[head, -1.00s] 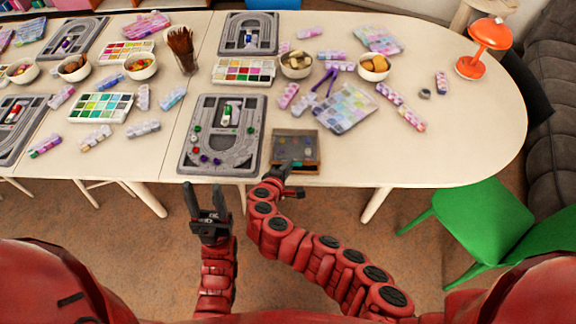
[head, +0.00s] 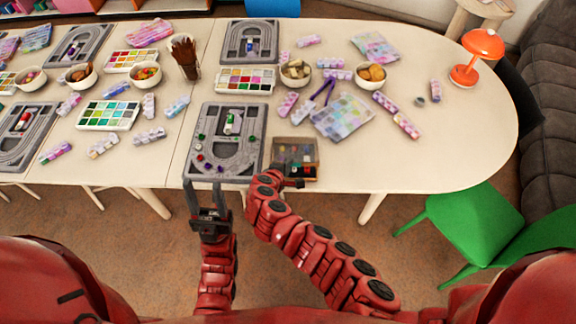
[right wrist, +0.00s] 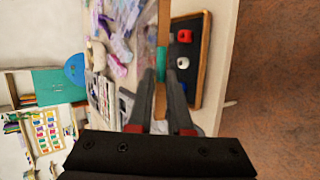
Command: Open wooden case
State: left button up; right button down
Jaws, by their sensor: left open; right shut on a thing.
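The wooden case (head: 313,170) lies at the table's front edge, right of the nearest grey bead board. Its clear, wood-edged lid (head: 294,149) is tilted up, and the dark inside shows at the front. In the right wrist view, the dark case floor (right wrist: 184,55) holds small red, white, teal and blue pieces. My right gripper (right wrist: 161,88) is shut on the lid's wooden edge (right wrist: 163,32). In the head view its fingers are mostly hidden by my arm. My left gripper (head: 205,184) is open and empty in front of the bead board, left of the case.
The grey bead board (head: 194,165) is close to the left of the case. A patterned sheet (head: 343,115), bead tubes and bowls lie behind it. The table (head: 440,165) is clear to the right of the case. A green chair (head: 465,220) stands at the front right.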

jog(key=shift+w+r+g+p, duration=0.25)
jog(key=shift+r+p, duration=0.3)
jog(key=shift+p, duration=0.3)
jog(key=shift+w+r+g+p, duration=0.2)
jog(key=shift+r+p, duration=0.35)
jog(key=shift+p, duration=0.25)
jog(key=shift+w+r+g+p, duration=0.45)
jog(key=shift+r+g+p, duration=0.1)
jog(key=shift+p, duration=0.4)
jog(key=shift+w+f, duration=0.1)
